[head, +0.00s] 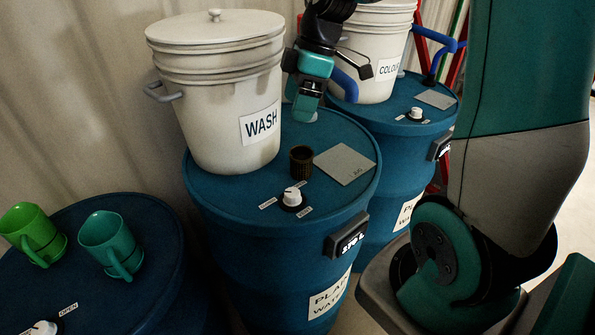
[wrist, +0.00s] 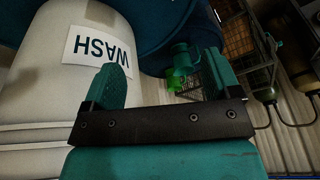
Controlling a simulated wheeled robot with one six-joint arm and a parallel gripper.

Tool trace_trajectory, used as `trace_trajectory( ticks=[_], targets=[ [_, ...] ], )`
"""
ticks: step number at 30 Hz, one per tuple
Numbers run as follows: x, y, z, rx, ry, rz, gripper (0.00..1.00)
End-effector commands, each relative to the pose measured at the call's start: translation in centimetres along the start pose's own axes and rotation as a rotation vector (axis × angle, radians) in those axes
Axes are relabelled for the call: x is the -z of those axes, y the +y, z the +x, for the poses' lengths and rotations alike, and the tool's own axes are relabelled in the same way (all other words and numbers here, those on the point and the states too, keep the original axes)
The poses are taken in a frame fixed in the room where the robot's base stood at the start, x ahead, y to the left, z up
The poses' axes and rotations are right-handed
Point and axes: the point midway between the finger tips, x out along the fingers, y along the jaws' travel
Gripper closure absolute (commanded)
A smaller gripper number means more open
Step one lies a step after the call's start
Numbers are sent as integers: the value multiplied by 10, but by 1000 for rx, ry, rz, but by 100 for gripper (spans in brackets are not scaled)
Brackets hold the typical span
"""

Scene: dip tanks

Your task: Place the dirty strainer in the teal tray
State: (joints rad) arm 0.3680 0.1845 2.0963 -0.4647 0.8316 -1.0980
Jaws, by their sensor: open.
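A small dark brown ribbed cup, which looks like the dirty strainer (head: 301,162), stands upright on the blue barrel (head: 225,195) in front of the WASH bucket (head: 222,105). My gripper (head: 306,108) is above that barrel, right of the bucket, up and behind the strainer and apart from it. In the wrist view its two teal fingers (wrist: 163,75) are spread with nothing between them, beside the WASH bucket (wrist: 50,75). The strainer does not show in the wrist view. I cannot make out a teal tray in either view.
A grey plate (head: 345,163) and a white knob (head: 292,197) are near the strainer. A COLOUR bucket (head: 375,50) stands on the barrel behind. Green (head: 33,232) and teal (head: 110,243) mugs stand on the left barrel. A wire rack (wrist: 246,48) shows in the wrist view.

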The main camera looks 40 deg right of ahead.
Motion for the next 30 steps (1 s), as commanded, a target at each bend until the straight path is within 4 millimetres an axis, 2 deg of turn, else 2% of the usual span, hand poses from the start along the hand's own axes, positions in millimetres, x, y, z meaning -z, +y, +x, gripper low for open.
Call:
trace_trajectory(
  ticks=[1, 3, 7, 11, 24, 30],
  targets=[
    [-24, 21, 5, -6, -1, -27, 17],
    [-46, 40, 5, -14, -3, -77, 17],
    [-68, 55, 6, -18, -5, -127, 17],
    [-72, 58, 17, -16, -4, -138, 17],
    [-73, 59, 108, -17, -5, -135, 17],
    [-73, 60, 125, -21, -6, -136, 17]
  ],
)
